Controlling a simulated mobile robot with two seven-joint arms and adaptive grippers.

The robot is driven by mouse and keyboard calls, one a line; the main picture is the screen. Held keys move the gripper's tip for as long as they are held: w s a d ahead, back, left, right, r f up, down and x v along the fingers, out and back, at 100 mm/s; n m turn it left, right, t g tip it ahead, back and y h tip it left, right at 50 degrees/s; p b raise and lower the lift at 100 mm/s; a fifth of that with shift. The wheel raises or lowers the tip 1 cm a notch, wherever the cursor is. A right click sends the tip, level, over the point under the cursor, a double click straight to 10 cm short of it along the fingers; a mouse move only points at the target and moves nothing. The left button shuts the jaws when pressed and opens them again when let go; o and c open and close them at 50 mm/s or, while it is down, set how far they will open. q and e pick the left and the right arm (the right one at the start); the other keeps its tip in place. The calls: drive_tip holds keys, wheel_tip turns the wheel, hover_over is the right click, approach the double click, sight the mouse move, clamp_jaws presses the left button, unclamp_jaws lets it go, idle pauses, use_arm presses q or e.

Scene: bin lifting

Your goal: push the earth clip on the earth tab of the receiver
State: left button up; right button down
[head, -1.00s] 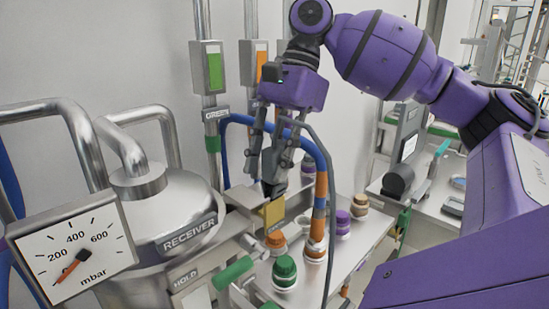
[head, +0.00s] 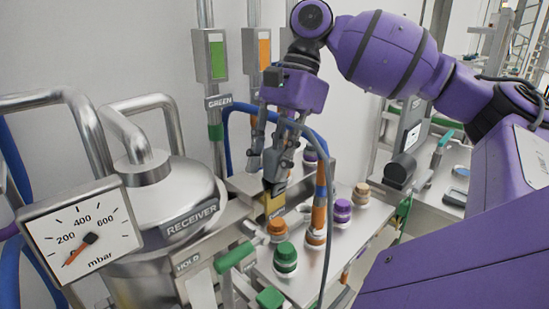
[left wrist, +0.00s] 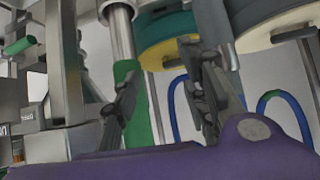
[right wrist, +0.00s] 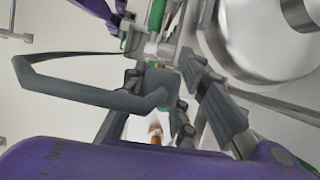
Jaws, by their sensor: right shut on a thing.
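My right gripper (head: 272,172) points down and is shut on the dark grey earth clip (head: 275,186). The clip also shows between the fingers in the right wrist view (right wrist: 160,86). A grey cable (head: 326,250) trails from it. The brass-coloured earth tab (head: 275,204) stands by the steel receiver (head: 175,192), right below the clip. The clip's lower end overlaps the tab's top in the head view; I cannot tell whether they touch. The right wrist view does not clearly show the tab. My left gripper (left wrist: 168,100) is open and empty, and is outside the head view.
A pressure gauge (head: 82,235) stands in front of the receiver. Green, orange, purple and tan capped ports (head: 285,258) crowd the steel bench right of the tab. A blue hose (head: 228,130) arches behind my right gripper. A green-handled valve (head: 235,257) is in front.

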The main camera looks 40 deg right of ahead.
drive_tip(key=shift+f, duration=0.9)
idle(0.8)
drive_tip(key=c, duration=1.3)
unclamp_jaws()
drive_tip(key=shift+c, duration=0.2)
drive_tip(key=shift+r, duration=0.1)
drive_tip(key=v, duration=1.2)
